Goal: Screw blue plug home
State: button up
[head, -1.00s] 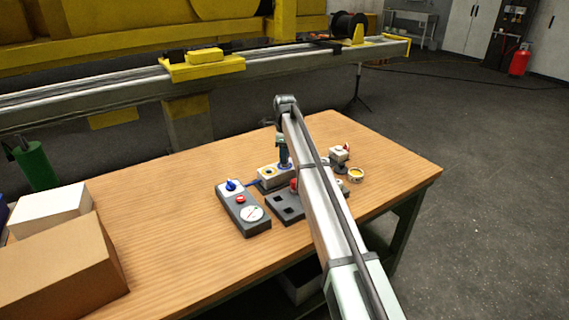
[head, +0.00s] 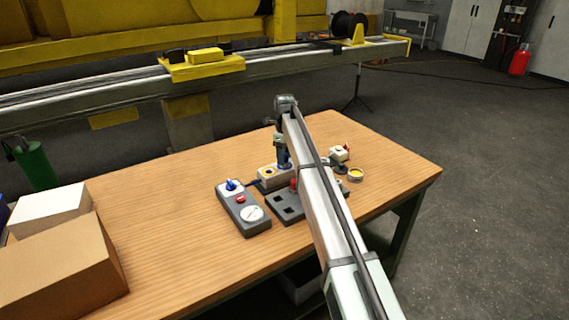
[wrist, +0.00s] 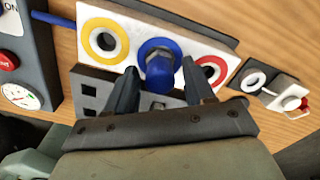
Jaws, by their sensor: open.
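The blue plug (wrist: 159,72) has a hex-shaped head and sits in the blue-ringed port (wrist: 150,46) in the middle of a white-topped block (wrist: 128,20). How deep it is seated cannot be told. My gripper (wrist: 160,67) is open, with its two dark fingers on either side of the plug head and small gaps between. In the head view my gripper (head: 284,162) points down over the block (head: 268,178), and my arm hides part of the block.
A yellow-ringed port (wrist: 105,39) and a red-ringed port (wrist: 208,72) flank the plug closely. A grey control box with a gauge (head: 239,208) and a dark slotted tray (head: 287,207) lie near. The table's left-middle is clear.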

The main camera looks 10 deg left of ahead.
jog(key=n, duration=1.2)
dwell(0.3)
jog(key=n, duration=0.5)
jog(key=shift+n, duration=0.3)
jog(key=n, duration=0.6)
